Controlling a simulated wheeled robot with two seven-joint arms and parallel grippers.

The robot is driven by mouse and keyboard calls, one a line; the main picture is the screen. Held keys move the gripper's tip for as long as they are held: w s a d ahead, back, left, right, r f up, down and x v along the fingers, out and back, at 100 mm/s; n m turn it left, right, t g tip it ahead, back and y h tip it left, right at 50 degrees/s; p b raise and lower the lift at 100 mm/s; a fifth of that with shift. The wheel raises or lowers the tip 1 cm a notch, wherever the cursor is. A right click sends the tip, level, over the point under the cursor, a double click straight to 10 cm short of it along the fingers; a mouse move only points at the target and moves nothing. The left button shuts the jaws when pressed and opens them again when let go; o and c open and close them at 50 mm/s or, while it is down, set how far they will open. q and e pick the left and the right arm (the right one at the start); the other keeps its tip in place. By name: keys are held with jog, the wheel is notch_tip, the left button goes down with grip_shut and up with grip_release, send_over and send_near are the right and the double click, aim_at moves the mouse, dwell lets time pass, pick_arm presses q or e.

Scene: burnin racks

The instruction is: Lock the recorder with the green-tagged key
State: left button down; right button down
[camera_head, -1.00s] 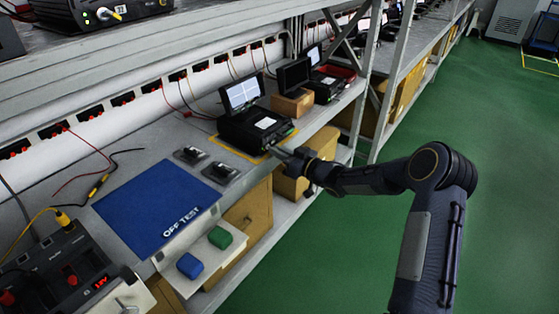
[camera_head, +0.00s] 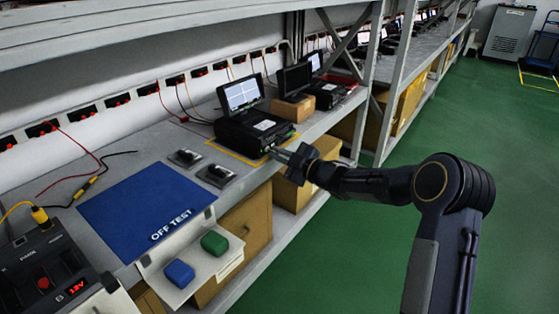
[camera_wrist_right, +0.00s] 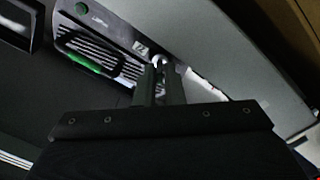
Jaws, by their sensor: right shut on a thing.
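The recorder (camera_head: 252,134) is a black box with a raised, lit screen (camera_head: 241,94), standing inside a yellow outline on the bench. My right gripper (camera_head: 276,153) is at its front face, near the bench edge. In the right wrist view, the fingers of my right gripper (camera_wrist_right: 161,82) are shut at the recorder's front panel (camera_wrist_right: 100,50), on a small object almost wholly hidden. A bright metal round part (camera_wrist_right: 158,62) shows at the fingertips. I cannot tell whether it is the key or the lock. No green tag is clearly readable there. My left gripper is out of view.
A blue OFF TEST mat (camera_head: 148,205) lies on the bench. A white ledge (camera_head: 190,258) holds a blue block (camera_head: 178,273) and a green block (camera_head: 214,243). More monitors stand behind the recorder. The green floor (camera_head: 400,140) is open at right.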

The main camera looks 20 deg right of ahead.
jog(key=shift+n, duration=0.5)
jog(key=c, duration=1.9)
grip_release()
jog(key=shift+s, duration=0.1)
jog(key=p+v, duration=0.1)
jog(key=v, duration=0.6)
jog(key=shift+s+d+p, duration=0.25)
jog(key=shift+p, duration=0.05)
